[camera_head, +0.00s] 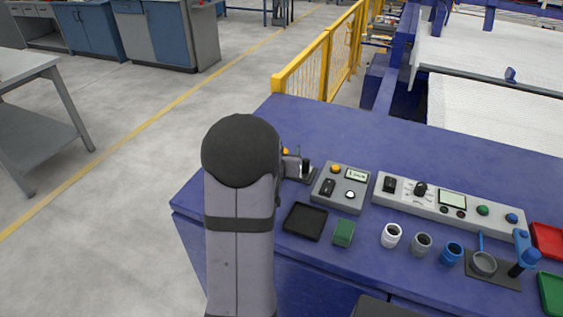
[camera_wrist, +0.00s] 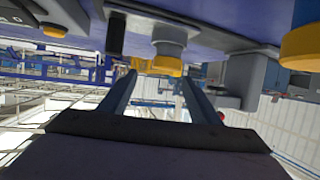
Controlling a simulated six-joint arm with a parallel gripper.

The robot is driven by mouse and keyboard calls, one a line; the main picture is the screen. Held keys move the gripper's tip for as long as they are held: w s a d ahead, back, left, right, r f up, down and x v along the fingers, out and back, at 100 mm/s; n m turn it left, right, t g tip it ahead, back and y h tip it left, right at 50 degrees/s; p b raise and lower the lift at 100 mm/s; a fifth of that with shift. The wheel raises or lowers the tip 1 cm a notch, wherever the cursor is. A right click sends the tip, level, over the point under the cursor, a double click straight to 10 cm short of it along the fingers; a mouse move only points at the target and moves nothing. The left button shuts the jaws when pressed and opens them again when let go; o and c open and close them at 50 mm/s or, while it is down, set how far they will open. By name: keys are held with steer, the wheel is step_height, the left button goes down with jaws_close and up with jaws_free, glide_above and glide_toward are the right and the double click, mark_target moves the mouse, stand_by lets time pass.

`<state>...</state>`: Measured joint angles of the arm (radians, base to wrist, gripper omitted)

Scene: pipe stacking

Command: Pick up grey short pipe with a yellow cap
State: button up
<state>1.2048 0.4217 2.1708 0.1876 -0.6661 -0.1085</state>
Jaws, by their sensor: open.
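In the wrist view, a short grey pipe (camera_wrist: 170,36) with a yellow cap (camera_wrist: 167,66) shows ahead of my gripper (camera_wrist: 157,77). My gripper's two fingers are apart and empty, with the yellow cap in line with the gap between their tips. I cannot tell whether the tips reach around the cap. In the head view, my arm hides most of this spot, and only a small yellow bit (camera_head: 285,151) shows beside it.
In the head view, a control box (camera_head: 343,187), a black tray (camera_head: 305,221) and a green block (camera_head: 344,233) lie right of my arm. White (camera_head: 391,235), grey (camera_head: 421,244) and blue (camera_head: 452,254) cups stand farther right. Another yellow piece (camera_wrist: 303,47) shows at the wrist view's right.

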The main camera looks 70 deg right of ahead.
steer(key=shift+w+a+f, duration=0.25)
steer(key=shift+w+f, duration=0.05)
steer(key=shift+f, duration=0.4)
steer(key=shift+x, duration=1.05)
steer(key=shift+d, duration=0.1)
steer(key=shift+p+x, duration=0.8)
steer(key=shift+x, duration=1.7)
steer(key=shift+w+f, duration=0.1)
steer(key=shift+f, duration=0.05)
steer(key=shift+c, duration=0.3)
steer(key=c, duration=1.1)
